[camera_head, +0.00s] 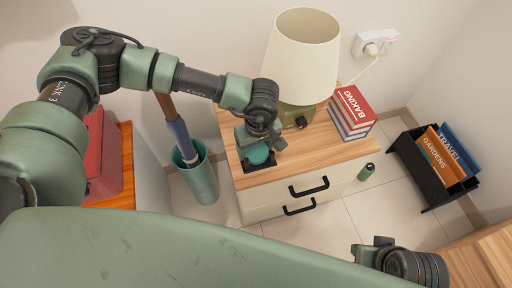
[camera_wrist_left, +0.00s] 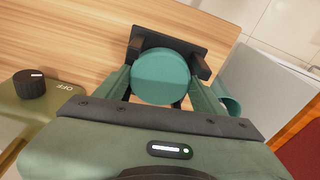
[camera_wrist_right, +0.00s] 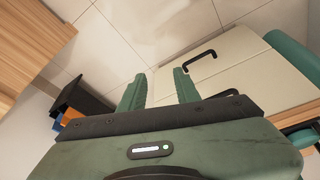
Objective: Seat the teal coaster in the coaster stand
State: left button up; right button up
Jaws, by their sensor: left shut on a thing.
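The teal coaster (camera_wrist_left: 160,78) is a round disc between the fingers of my left gripper (camera_wrist_left: 162,90), which is shut on it. The head view also shows the coaster (camera_head: 257,154) under the left gripper (camera_head: 259,142) at the cabinet's left end. The black coaster stand (camera_wrist_left: 158,41) has a flat plate and raised posts. The coaster overlaps the stand in the left wrist view and hides part of it. I cannot tell whether the coaster touches it. My right gripper (camera_wrist_right: 160,88) is open and empty, away from the cabinet top.
The wooden cabinet top (camera_head: 296,157) also holds a lamp (camera_head: 303,50) and a stack of books (camera_head: 350,113). A teal bin (camera_head: 200,180) stands left of the cabinet.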

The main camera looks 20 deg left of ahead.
aim_at(258, 155)
pick_arm(q)
jog(key=shift+f, duration=0.2)
jog(key=o, duration=1.4)
jog(key=shift+c, duration=0.2)
jog(key=shift+r, duration=0.1)
jog(key=shift+r, duration=0.55)
notch_tip(258, 155, up, 11)
jog(key=s+d+p, duration=0.1)
jog(key=p, duration=0.1)
pick_arm(e)
jog(key=x, duration=0.6)
jog(key=shift+s+f, duration=0.3)
jog(key=shift+f, duration=0.1)
jog(key=shift+a, duration=0.1)
